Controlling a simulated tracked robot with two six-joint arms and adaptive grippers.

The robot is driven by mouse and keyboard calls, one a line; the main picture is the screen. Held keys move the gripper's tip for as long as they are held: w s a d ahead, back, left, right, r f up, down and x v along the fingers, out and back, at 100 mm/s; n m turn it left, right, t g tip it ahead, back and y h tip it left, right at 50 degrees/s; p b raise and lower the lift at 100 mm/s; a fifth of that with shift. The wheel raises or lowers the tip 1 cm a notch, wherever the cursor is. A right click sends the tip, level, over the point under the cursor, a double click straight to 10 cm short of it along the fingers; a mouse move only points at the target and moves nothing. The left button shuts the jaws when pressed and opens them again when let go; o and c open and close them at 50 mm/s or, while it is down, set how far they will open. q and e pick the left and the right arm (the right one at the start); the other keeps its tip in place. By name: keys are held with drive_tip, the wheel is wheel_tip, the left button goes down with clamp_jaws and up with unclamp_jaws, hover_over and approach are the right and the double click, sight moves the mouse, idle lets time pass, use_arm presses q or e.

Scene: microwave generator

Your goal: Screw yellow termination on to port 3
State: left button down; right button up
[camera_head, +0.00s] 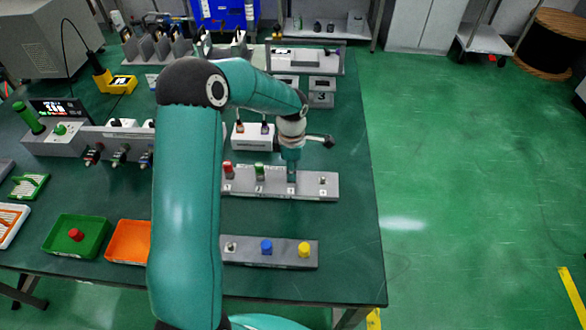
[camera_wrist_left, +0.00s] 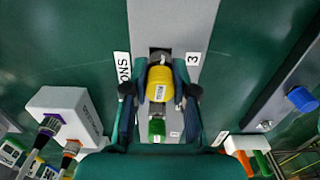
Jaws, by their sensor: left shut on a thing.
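My left gripper (camera_head: 291,176) points down over the grey port bar (camera_head: 308,192), at the position right of the green termination (camera_head: 259,172). In the left wrist view its fingers (camera_wrist_left: 162,95) are shut on a yellow termination (camera_wrist_left: 159,80), with a label "3" beside it. A metal end shows just past the yellow body; whether it is seated on the port I cannot tell. The green termination (camera_wrist_left: 156,128) is just below it there. A red termination (camera_head: 228,170) is at the bar's left and a bare port (camera_head: 322,181) at its right. My right gripper is out of view.
A nearer grey bar (camera_head: 284,262) holds a blue termination (camera_head: 266,247), another yellow termination (camera_head: 303,250) and a bare metal connector (camera_head: 231,246). A white box (camera_head: 253,141) stands behind the port bar. Green (camera_head: 90,246) and orange trays lie left. The table's right edge is clear.

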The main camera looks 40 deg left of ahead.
use_arm(q)
drive_tip(key=shift+f, duration=0.15)
drive_tip(key=c, duration=0.8)
unclamp_jaws()
drive_tip(key=shift+c, duration=0.2)
wheel_tip(320, 180, up, 12)
